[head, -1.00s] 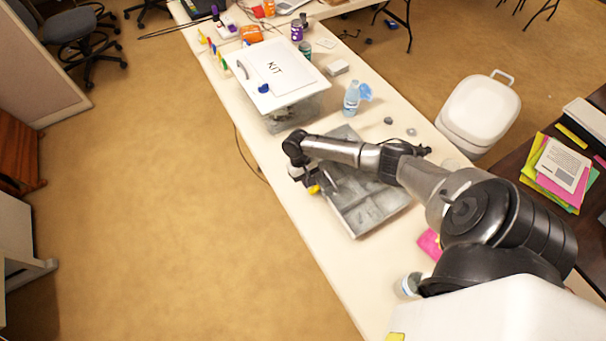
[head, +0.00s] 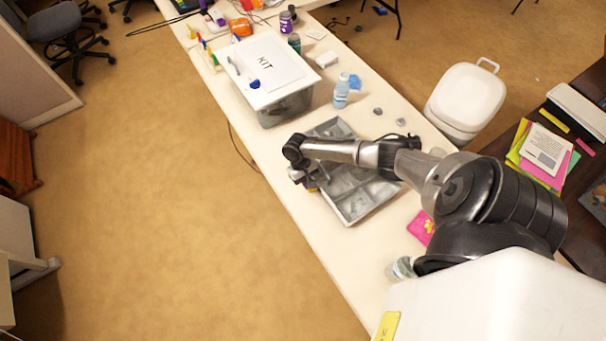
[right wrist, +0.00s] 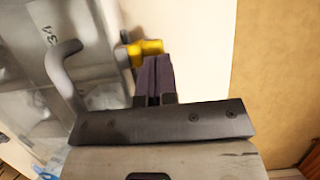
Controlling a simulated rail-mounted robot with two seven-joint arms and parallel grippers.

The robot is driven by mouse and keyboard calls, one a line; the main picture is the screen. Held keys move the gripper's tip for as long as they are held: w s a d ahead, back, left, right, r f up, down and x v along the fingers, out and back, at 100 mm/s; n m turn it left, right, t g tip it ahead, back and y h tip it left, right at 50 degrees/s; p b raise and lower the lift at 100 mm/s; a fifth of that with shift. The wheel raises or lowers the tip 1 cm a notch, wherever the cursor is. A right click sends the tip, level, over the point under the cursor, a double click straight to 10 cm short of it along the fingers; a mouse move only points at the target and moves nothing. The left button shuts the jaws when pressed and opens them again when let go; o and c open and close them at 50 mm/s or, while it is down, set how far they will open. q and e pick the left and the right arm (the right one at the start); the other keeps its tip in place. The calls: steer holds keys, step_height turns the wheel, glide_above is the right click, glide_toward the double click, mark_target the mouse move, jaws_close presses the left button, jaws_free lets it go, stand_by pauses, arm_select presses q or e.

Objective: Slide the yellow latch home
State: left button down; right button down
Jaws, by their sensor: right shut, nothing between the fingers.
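The yellow latch (right wrist: 150,48) shows in the right wrist view, just beyond my fingertips and beside the grey tray (right wrist: 100,35). In the head view the latch is not clearly seen, as my wrist covers that spot. The grey compartment tray (head: 352,214) lies on the white table, partly under my right arm. My right gripper (head: 310,184) is at the tray's left edge. In the right wrist view its dark fingers (right wrist: 154,62) are together and empty, very close to the latch. I cannot tell whether they touch it. My left gripper is out of view.
The KIT box (head: 285,105) and a blue-capped bottle (head: 341,95) stand beyond the tray. A pink item (head: 421,227) and a clear cup (head: 400,269) lie nearer me. The table's left edge (head: 262,165) is close to my gripper, with open floor beyond.

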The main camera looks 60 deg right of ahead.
steer(key=shift+w+d+f, duration=0.1)
steer(key=shift+w, duration=0.1)
steer(key=shift+w+d+b, duration=0.15)
steer(key=shift+w+b, duration=0.1)
steer(key=shift+b, duration=0.1)
steer(key=shift+w+d+f+b, duration=0.1)
steer(key=shift+w+d+b, duration=0.3)
steer(key=shift+w, duration=0.2)
steer(key=shift+w+d+f+b, duration=0.1)
steer(key=shift+w+d+b, duration=0.3)
steer(key=shift+w, duration=0.2)
steer(key=v, duration=1)
steer(key=shift+w+r, duration=0.2)
steer(key=shift+r, duration=0.1)
